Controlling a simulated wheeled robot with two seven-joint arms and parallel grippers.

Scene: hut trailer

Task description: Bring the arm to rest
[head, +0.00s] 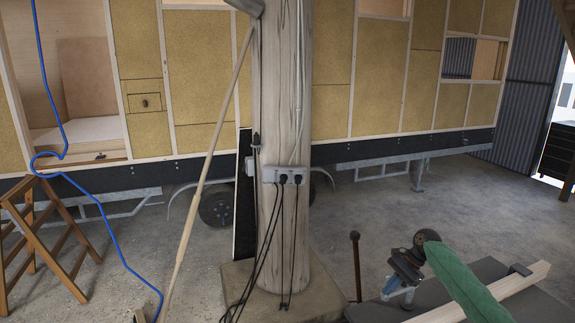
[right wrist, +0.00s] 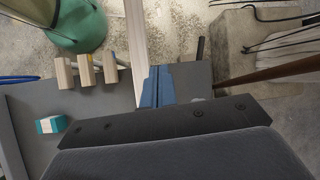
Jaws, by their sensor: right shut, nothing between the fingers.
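My right gripper (head: 391,288) is at the lower right of the head view, above the dark grey tabletop near its left end. Its bluish fingers point down. In the right wrist view the blue fingers (right wrist: 157,87) are together, with nothing between them. They appear over the dark tabletop (right wrist: 118,105), beside a long pale plank (right wrist: 136,40). I cannot tell the exact height of the fingers above the surface. My left gripper does not show in either view.
A wooden post (head: 285,220) with sockets and hanging cables stands left of the gripper. A thin brown rod (head: 356,265) rises between them. The plank (head: 525,278) lies on the tabletop. Several wooden blocks (right wrist: 85,70) and a teal box (right wrist: 51,125) show in the wrist view.

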